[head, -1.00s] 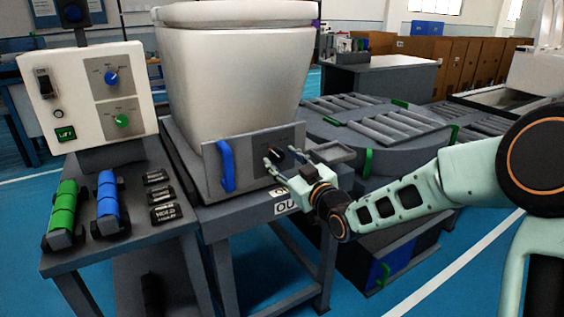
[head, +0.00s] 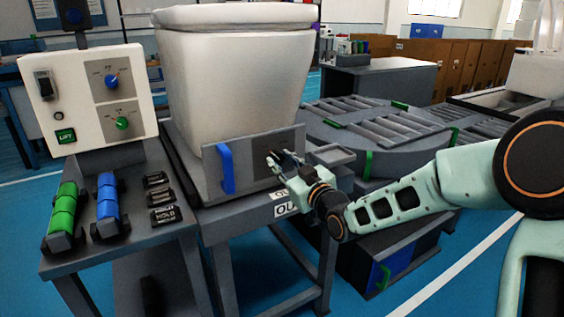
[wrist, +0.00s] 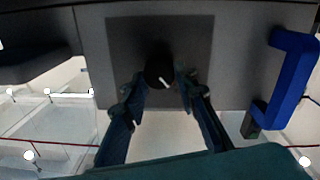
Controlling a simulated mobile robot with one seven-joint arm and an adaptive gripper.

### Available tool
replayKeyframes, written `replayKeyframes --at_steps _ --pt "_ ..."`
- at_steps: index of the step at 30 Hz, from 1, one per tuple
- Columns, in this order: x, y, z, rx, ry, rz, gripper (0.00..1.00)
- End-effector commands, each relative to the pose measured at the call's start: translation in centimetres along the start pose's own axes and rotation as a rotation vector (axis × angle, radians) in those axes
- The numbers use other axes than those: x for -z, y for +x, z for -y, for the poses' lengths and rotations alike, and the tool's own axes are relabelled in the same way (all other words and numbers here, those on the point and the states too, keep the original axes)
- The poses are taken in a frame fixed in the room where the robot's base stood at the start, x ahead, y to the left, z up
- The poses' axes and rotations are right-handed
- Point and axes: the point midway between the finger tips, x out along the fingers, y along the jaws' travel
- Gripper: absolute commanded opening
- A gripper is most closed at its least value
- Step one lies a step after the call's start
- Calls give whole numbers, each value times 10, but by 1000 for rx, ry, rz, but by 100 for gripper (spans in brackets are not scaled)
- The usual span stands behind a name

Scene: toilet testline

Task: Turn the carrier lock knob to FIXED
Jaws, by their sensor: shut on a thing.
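The carrier lock knob (wrist: 160,72) is a black round knob with a white pointer mark, on a dark square plate (wrist: 195,35) in the wrist view. The plate is on the grey front panel (head: 285,140) of the carrier under the white toilet. My gripper (head: 280,158) is at this panel, to the right of the blue handle (head: 225,168). In the wrist view my gripper (wrist: 161,84) has one finger on each side of the knob and is shut on it. In the head view my fingers largely hide the knob. No lettering around the knob is readable.
The white toilet (head: 230,90) stands on the carrier just above the panel. A grey turntable with rollers (head: 380,125) is behind my arm.

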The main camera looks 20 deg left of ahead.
Motion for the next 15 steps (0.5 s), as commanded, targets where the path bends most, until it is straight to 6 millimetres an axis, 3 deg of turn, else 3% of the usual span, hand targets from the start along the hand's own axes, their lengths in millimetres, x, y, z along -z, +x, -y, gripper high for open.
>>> replayKeyframes --at_steps 15 --pt "1 0 -2 4 347 17 3"
